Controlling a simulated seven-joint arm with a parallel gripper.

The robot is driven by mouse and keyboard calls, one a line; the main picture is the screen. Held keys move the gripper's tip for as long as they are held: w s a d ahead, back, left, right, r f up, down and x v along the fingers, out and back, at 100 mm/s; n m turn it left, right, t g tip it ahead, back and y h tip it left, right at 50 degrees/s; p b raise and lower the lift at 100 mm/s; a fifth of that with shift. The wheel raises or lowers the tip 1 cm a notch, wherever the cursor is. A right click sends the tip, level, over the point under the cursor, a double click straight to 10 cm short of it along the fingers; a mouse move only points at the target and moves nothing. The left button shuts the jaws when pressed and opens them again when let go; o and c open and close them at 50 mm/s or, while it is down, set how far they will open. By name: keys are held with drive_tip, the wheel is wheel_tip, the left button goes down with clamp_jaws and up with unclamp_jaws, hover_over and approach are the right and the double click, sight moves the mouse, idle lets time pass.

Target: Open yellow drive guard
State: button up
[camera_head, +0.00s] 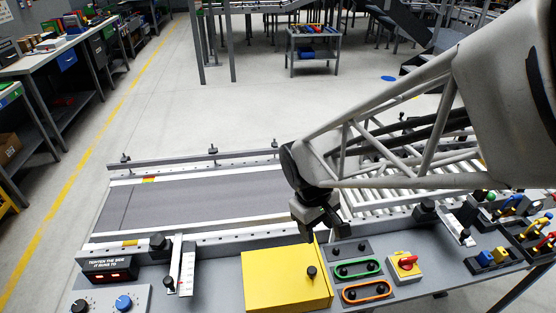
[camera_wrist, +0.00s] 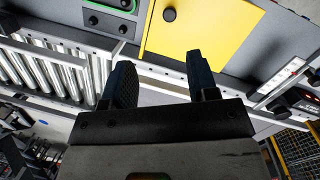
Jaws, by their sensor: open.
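The yellow drive guard (camera_head: 280,285) is a flat yellow cover on the grey console at the front middle, and it looks shut. A black knob (camera_head: 311,271) stands near its right edge. In the wrist view the guard (camera_wrist: 215,30) is at the top, with the knob (camera_wrist: 169,14) near its left edge. My gripper (camera_head: 318,232) is above the guard's far right corner, beyond the knob. In the wrist view the two dark fingers (camera_wrist: 162,78) are apart with nothing between them, pointing toward the guard. They appear clear of the knob.
Right of the guard are a green-ringed button panel (camera_head: 357,269), an orange-ringed one (camera_head: 366,291) and a red rotary switch (camera_head: 407,262). A scale with a black slider (camera_head: 181,270) stands to the left. The conveyor belt (camera_head: 200,200) and rollers (camera_head: 385,200) lie behind the console.

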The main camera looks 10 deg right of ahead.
sight(312, 269)
wheel_tip(312, 269, down, 10)
drive_tip(key=w+a+n+g+h, duration=0.1)
drive_tip(key=w+a+n+g, duration=0.1)
drive_tip(key=n, duration=0.1)
drive_tip(key=shift+w+f+n+h, duration=0.15)
drive_tip(key=shift+f+n+h, duration=0.15)
drive_tip(key=shift+n, duration=0.1)
drive_tip(key=shift+x, duration=3.85)
clamp_jaws()
